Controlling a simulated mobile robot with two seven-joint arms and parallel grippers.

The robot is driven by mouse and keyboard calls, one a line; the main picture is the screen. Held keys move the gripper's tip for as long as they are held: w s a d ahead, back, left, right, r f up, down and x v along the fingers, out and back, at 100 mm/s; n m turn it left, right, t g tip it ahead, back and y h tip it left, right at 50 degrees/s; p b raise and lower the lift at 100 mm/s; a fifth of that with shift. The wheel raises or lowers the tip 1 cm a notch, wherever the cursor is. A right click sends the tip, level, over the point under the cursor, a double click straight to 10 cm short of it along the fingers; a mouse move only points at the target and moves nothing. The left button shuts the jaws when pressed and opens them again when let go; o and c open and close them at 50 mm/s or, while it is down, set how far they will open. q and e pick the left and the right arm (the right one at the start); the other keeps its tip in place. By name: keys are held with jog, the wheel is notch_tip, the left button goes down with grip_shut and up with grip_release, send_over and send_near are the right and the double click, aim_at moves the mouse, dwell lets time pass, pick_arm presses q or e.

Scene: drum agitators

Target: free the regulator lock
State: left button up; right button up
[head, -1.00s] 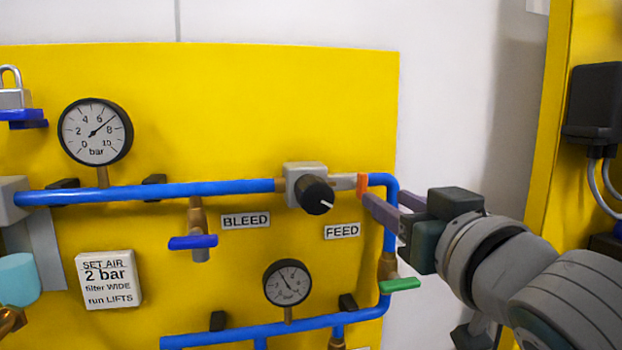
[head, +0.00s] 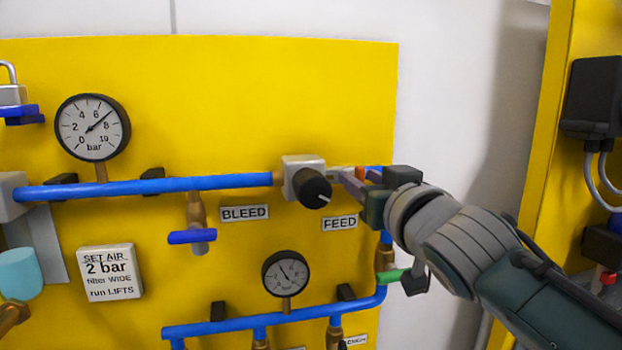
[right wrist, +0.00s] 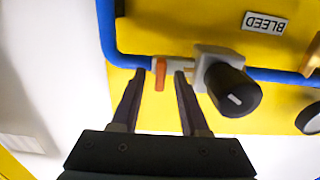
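The regulator is a light grey block (head: 303,167) with a black knob (head: 312,187) on the blue pipe. A small orange lock tab (head: 361,174) sits on the grey stem at its right; it also shows in the right wrist view (right wrist: 161,74). My right gripper (head: 342,175) is at the stem, between knob and tab in the head view. In the right wrist view its two fingers (right wrist: 158,82) are apart, one near the orange tab and one near the regulator block. Nothing is visibly clamped between them. Contact cannot be told. My left gripper is not in view.
A large gauge (head: 92,127) and a BLEED valve with blue handle (head: 192,237) are to the left. A green handle (head: 391,275) is below my right gripper. A smaller gauge (head: 286,273) is below the knob. A black box (head: 594,98) is at far right.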

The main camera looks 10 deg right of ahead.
grip_shut()
jog(key=shift+n, duration=0.3)
dwell(0.4)
jog(key=n, duration=0.3)
jog(key=shift+n+b, duration=0.35)
jog(key=shift+n, duration=0.05)
jog(key=shift+a+f+n+b, duration=0.1)
jog(key=shift+n+b, duration=0.1)
jog(key=shift+n, duration=3.15)
jog(key=shift+a+f+n+b, duration=0.1)
jog(key=shift+n+b, duration=0.1)
jog(key=shift+n, duration=3.15)
